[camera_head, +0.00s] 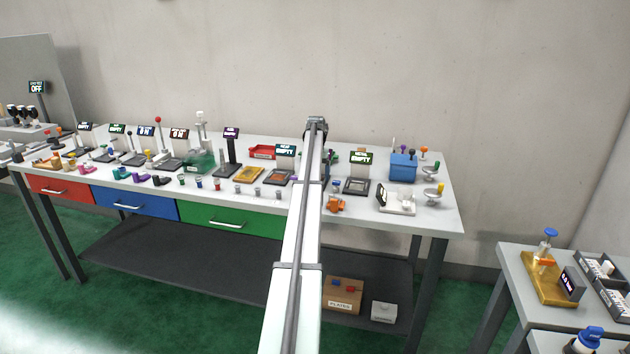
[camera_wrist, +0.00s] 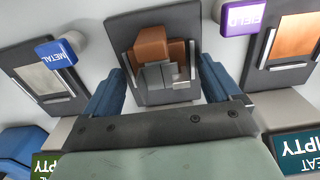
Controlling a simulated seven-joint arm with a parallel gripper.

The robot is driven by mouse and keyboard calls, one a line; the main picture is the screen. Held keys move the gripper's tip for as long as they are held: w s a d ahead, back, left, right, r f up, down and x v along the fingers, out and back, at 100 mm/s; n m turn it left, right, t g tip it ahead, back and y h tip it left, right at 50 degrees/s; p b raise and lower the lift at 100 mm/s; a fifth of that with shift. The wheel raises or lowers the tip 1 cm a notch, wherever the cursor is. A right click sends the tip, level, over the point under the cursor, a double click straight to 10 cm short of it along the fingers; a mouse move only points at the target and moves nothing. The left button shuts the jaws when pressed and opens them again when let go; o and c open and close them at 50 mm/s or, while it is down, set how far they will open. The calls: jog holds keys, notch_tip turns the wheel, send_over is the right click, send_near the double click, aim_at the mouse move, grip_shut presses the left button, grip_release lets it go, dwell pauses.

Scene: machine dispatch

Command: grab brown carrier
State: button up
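The brown carrier (camera_wrist: 152,42) shows in the wrist view as a brown block with grey metal parts at its front. It sits on a dark fixture plate (camera_wrist: 120,32). My gripper (camera_wrist: 162,70) is open, with one blue finger to each side of the carrier and gaps between. I cannot tell how far above the plate the fingertips are. In the head view my arm hides the carrier and most of my gripper.
A fixture with a blue METAL tag (camera_wrist: 57,53) lies left of the carrier; a copper-plated one with a purple tag (camera_wrist: 243,17) lies right. EMPTY signs (camera_wrist: 300,155) stand near my gripper. A blue box (camera_head: 403,167) stands on the bench's right (camera_head: 440,215).

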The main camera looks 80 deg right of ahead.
jog(key=c, duration=1.2)
jog(key=shift+r, duration=0.1)
